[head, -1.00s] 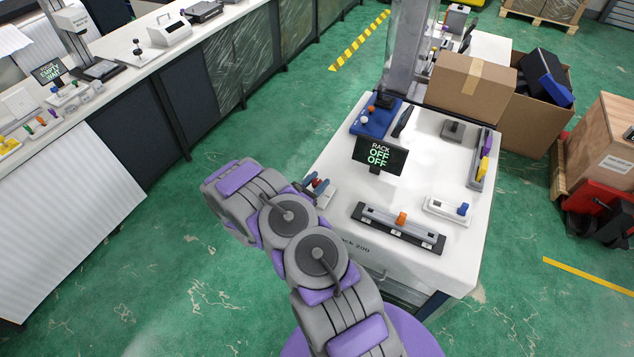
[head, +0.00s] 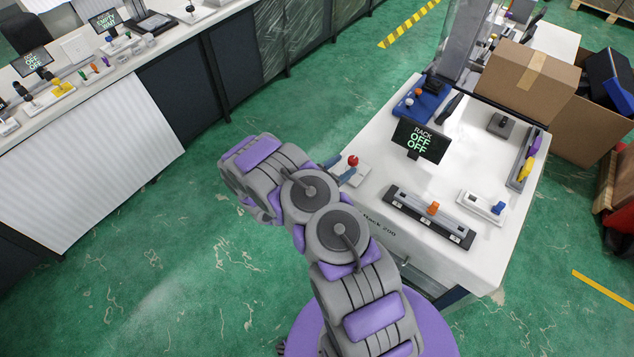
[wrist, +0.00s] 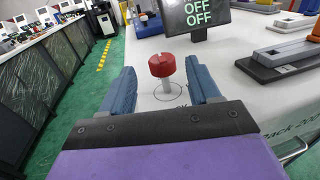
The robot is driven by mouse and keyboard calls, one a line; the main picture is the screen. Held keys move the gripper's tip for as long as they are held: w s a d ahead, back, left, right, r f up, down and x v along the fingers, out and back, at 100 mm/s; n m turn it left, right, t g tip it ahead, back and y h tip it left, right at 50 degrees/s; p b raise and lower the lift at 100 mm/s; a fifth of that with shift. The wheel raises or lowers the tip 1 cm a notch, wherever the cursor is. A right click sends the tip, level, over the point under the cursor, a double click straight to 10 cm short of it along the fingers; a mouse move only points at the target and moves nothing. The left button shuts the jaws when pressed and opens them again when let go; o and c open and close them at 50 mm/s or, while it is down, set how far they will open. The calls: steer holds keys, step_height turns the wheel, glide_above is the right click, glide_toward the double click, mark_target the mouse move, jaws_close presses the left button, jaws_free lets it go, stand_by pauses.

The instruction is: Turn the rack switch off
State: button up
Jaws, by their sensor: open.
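The rack display (head: 421,140) stands on the white rack bench (head: 450,250) and reads "RACK OFF OFF"; its lower part also shows in the wrist view (wrist: 208,14). A switch with a red knob (head: 353,160) sits on a small pale plate at the bench's left edge. In the wrist view the red knob (wrist: 162,65) stands on a short pale stem, ahead of my gripper (wrist: 163,88). My gripper is open, with one blue finger on each side of the knob and a gap to each. In the head view my arm hides part of the gripper.
A slider bar with an orange knob (head: 433,208) and a small unit with a blue knob (head: 499,208) lie to the right on the bench. A cardboard box (head: 527,80) stands behind. Green floor lies clear to the left.

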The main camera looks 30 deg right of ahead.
steer(key=s+a, duration=0.2)
steer(key=a, duration=1)
steer(key=shift+p, duration=0.45)
steer(key=shift+s+r, duration=0.1)
steer(key=s+d+r+m+g+y+b, duration=0.1)
steer(key=s+d+r+m+g+y, duration=0.1)
steer(key=s+r+m+g, duration=0.6)
steer(key=s+d+r+m+g+y+b, duration=0.1)
steer(key=s+d+r+m+g+y, duration=0.25)
steer(key=r, duration=0.85)
steer(key=s+a+r+m+t+y, duration=0.3)
steer(key=s+a+y, duration=0.3)
steer(key=s+a, duration=0.3)
steer(key=s+a+r+m+t+y+b, duration=0.1)
steer(key=s+a+r+m+t+y, duration=0.2)
steer(key=s+a, duration=0.7)
steer(key=m+y, duration=0.2)
steer(key=y, duration=0.1)
steer(key=shift+a+r+m+b, duration=0.15)
steer(key=shift+r+m+b, duration=0.15)
steer(key=shift+r+m, duration=0.05)
